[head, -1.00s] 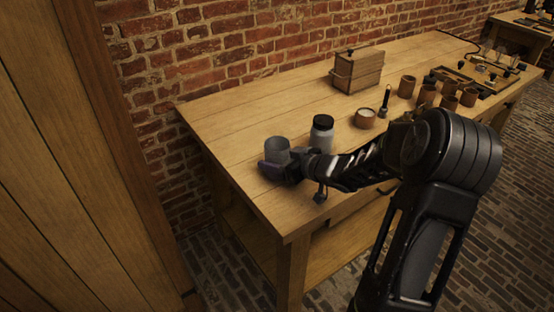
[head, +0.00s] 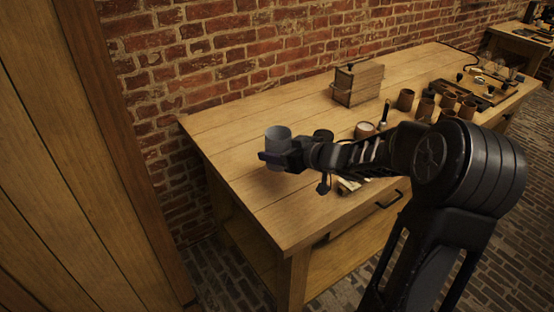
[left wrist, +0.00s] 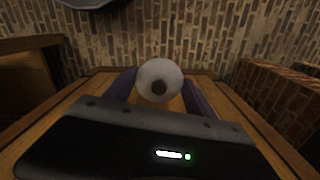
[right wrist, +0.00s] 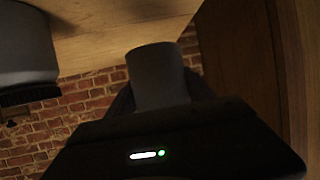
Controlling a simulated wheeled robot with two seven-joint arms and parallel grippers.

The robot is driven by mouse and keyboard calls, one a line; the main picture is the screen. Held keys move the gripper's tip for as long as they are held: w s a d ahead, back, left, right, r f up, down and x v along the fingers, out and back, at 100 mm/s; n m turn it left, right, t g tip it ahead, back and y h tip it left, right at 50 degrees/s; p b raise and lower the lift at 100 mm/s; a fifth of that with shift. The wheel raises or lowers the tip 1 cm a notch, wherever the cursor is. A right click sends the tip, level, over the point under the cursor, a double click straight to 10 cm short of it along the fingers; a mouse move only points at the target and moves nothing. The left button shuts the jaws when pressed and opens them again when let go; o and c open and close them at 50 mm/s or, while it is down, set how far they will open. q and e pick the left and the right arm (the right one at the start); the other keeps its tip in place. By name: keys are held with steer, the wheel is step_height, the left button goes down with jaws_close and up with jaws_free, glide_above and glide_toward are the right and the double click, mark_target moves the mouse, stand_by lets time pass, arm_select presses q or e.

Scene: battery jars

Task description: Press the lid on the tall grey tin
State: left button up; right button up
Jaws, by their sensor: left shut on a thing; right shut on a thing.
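The grey tin (head: 278,134) is in my right gripper (head: 272,158), near the left end of the workbench. The gripper is shut on it, and it looks lifted off the bench top. The tin also shows between the fingers in the right wrist view (right wrist: 157,75). My left gripper (left wrist: 160,92) is out of the head view. In the left wrist view it is shut on a pale round lid (left wrist: 150,72) with a brown knob, one finger on each side. The lid and tin are apart.
A dark-lidded jar (head: 323,136) stands behind my right gripper, mostly hidden; it shows in the right wrist view (right wrist: 25,45). The bench's left end (head: 225,145) is clear.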

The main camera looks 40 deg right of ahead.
arm_select(q)
steer(key=shift+r, duration=0.3)
arm_select(e)
steer(key=shift+r, duration=0.8)
steer(key=o, duration=0.9)
jaws_close()
